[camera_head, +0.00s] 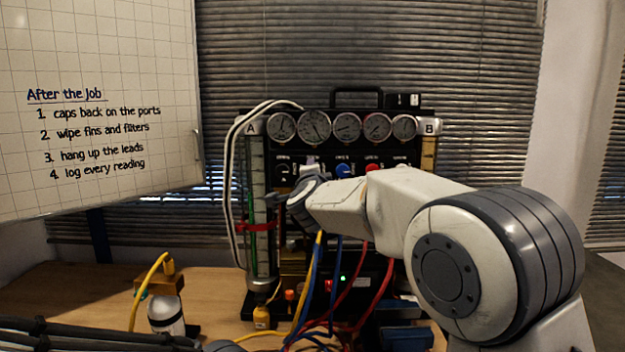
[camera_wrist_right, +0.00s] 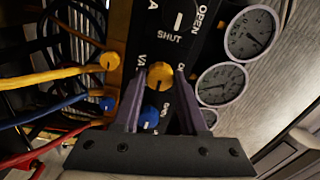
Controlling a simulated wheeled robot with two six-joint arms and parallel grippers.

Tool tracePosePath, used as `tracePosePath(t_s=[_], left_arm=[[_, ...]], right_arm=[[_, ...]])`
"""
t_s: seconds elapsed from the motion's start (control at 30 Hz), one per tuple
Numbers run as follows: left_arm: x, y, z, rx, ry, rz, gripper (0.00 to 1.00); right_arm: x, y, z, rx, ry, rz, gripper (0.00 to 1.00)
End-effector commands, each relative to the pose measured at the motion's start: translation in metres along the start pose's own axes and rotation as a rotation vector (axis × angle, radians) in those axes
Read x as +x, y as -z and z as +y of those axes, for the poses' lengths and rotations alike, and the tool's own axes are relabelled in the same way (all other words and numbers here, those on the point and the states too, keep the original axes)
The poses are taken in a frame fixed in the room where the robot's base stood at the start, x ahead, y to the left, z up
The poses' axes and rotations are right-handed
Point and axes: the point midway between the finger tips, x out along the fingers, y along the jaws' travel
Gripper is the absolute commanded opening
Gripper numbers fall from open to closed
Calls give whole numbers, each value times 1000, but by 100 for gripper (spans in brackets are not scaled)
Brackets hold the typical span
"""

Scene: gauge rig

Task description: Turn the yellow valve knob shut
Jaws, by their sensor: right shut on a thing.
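The yellow valve knob (camera_wrist_right: 160,75) sits on the black panel between the two finger tips of my right gripper (camera_wrist_right: 159,82) in the right wrist view. The gripper is shut on it. "OPEN" and "SHUT" are printed on the panel above it; the knob's exact setting is too small to tell. In the head view my right gripper (camera_head: 297,191) is at the left part of the gauge rig's panel, and it and the wrist hide the yellow knob. My left gripper is not in view.
A blue knob (camera_head: 343,171) and a red knob (camera_head: 372,168) sit right of the gripper, under a row of gauges (camera_head: 348,127). Yellow, blue and red hoses hang below. A silver cylinder (camera_head: 166,312) stands left on the wooden table (camera_head: 60,290).

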Motion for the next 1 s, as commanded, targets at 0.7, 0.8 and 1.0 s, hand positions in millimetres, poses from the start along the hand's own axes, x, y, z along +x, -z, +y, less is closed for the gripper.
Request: tracePosePath(t_s=[0.7, 0.8, 1.0], left_arm=[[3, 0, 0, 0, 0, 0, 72], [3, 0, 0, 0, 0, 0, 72], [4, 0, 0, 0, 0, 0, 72]], right_arm=[[0, 0, 1, 33, -2, -1, 72], [0, 0, 1, 32, -1, -1, 72], [-2, 0, 0, 32, 0, -1, 72]])
